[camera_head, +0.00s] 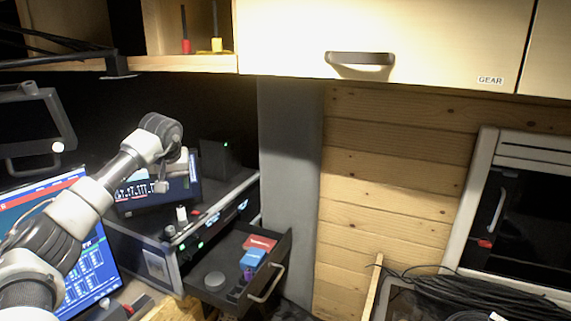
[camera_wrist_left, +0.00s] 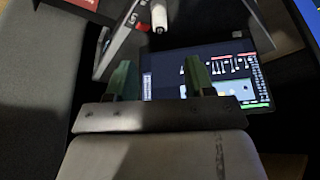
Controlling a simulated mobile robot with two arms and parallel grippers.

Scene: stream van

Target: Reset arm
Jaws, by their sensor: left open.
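My left arm comes in from the left in the head view, raised and bent, its far end in front of a small dark screen. My left gripper shows there only in part (camera_head: 162,184), at the lower tip of the arm. In the left wrist view its two greenish fingers (camera_wrist_left: 160,80) stand wide apart with nothing between them. The same screen (camera_head: 180,190) stands on the equipment case in the head view. My right gripper is not in view.
An open drawer (camera_head: 284,250) holds red, blue and purple items and a round grey one. A large monitor (camera_head: 85,255) stands at lower left, close to my arm. A closed cabinet labelled GEAR (camera_head: 430,40) hangs above. Black cables (camera_head: 450,292) lie at lower right.

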